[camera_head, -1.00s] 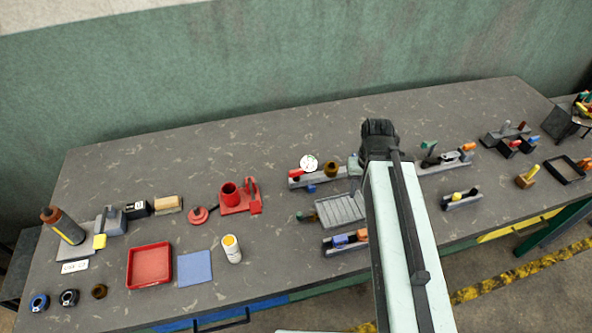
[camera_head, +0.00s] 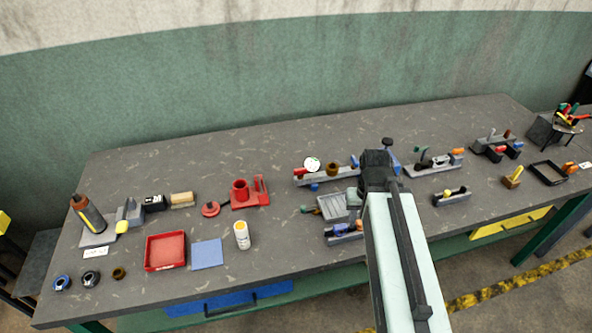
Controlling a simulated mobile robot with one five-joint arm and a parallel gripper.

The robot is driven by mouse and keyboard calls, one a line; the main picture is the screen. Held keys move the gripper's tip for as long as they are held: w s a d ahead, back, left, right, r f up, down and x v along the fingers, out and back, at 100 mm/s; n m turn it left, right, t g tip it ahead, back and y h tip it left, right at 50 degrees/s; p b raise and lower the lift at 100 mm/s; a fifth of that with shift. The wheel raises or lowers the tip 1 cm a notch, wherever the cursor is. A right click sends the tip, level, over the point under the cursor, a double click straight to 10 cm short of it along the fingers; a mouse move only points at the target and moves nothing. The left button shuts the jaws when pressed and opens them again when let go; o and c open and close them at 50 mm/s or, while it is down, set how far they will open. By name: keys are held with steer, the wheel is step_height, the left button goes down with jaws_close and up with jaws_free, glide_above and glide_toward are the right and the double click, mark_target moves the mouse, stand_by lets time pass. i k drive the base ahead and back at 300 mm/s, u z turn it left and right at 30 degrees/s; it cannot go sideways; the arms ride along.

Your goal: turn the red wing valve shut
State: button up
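A small red handle (camera_head: 299,172), which looks like the red wing valve, sits at the left end of a grey fixture (camera_head: 342,177) on the bench. A round white gauge (camera_head: 312,164) and a brass-coloured knob (camera_head: 333,169) are on the same fixture. The handle is too small to tell its wing angle. My gripper (camera_head: 376,160) is at the far end of my pale arm, to the right of the valve and apart from it in the picture. It hides the fixture's right end. Its fingers cannot be made out.
A grey ribbed tray (camera_head: 333,207) and a blue-and-orange fixture (camera_head: 343,232) lie in front of the valve. A red cup stand (camera_head: 243,193) stands to its left. A dark blue knob (camera_head: 387,142) shows behind my gripper. The bench (camera_head: 240,150) is clear behind the valve.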

mark_target(300, 171)
steer(key=u, duration=3.55)
steer(key=k, duration=1.1)
steer(key=z, duration=0.75)
steer(key=i, duration=1)
steer(key=u, duration=0.05)
